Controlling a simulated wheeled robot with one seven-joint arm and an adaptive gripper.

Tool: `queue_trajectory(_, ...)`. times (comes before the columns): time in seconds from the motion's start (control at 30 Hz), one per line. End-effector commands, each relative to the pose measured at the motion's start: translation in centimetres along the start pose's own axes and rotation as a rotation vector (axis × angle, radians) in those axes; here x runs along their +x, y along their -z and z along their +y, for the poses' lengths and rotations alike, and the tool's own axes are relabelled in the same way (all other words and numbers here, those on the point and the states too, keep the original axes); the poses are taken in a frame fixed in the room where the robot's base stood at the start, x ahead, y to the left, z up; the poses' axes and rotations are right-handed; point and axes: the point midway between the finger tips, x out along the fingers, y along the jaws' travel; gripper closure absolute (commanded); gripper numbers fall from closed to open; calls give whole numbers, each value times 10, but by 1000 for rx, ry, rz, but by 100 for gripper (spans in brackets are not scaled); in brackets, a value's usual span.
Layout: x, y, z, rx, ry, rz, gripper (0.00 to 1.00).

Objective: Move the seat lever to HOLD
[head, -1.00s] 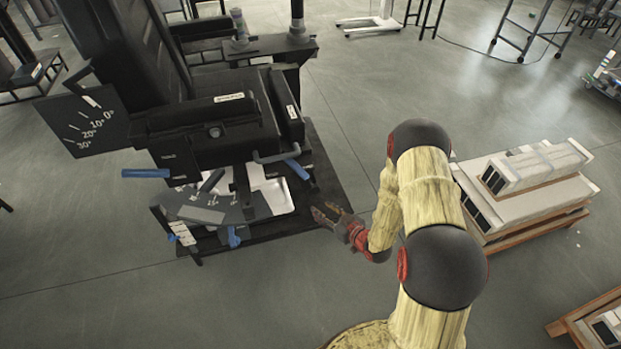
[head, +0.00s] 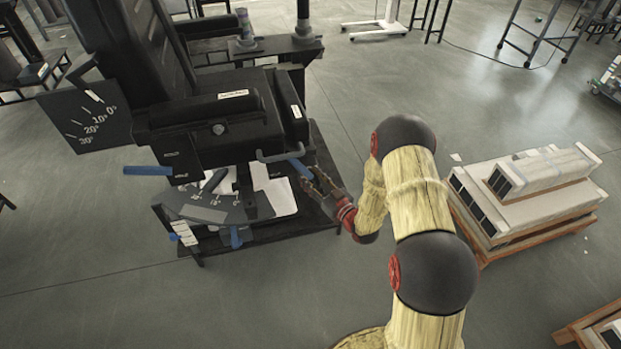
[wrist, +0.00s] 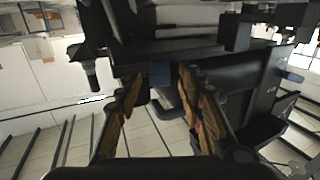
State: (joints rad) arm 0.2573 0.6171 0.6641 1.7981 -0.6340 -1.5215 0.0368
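The black chair-like rig (head: 225,130) stands at the left in the head view. A grey bent bar with a blue grip (head: 300,169) sticks out of its near right side. Another blue grip (head: 147,171) is on its left side, and a third blue piece (head: 236,237) is low at the front. The lever labels are too small to read, so I cannot tell which is the seat lever. My gripper (head: 312,176) is open just right of the right-hand blue grip. In the wrist view my gripper (wrist: 160,85) has its fingers spread, with a blue piece (wrist: 160,73) beyond and between them.
A dial plate with degree marks (head: 88,120) is on the rig's left, and an angled scale plate (head: 212,205) is below the seat. A dark base plate (head: 275,232) lies under the rig. Stacked pale boxes on a pallet (head: 525,195) stand at right. Open floor lies between.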

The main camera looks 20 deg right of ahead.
Motion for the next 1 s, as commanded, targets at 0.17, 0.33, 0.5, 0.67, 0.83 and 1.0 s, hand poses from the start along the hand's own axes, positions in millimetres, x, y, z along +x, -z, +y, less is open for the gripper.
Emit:
queue_trajectory(0.17, 3, 0, 0, 1, 0, -1, 62)
queue_trajectory(0.33, 3, 0, 0, 0, 0, -1, 64)
queue_trajectory(0.5, 2, 0, 0, 0, 0, -1, 74)
queue_trajectory(0.67, 2, 0, 0, 0, 0, -1, 83)
queue_trajectory(0.83, 2, 0, 0, 0, 0, -1, 93)
queue_trajectory(1.0, 2, 0, 0, 0, 0, -1, 100)
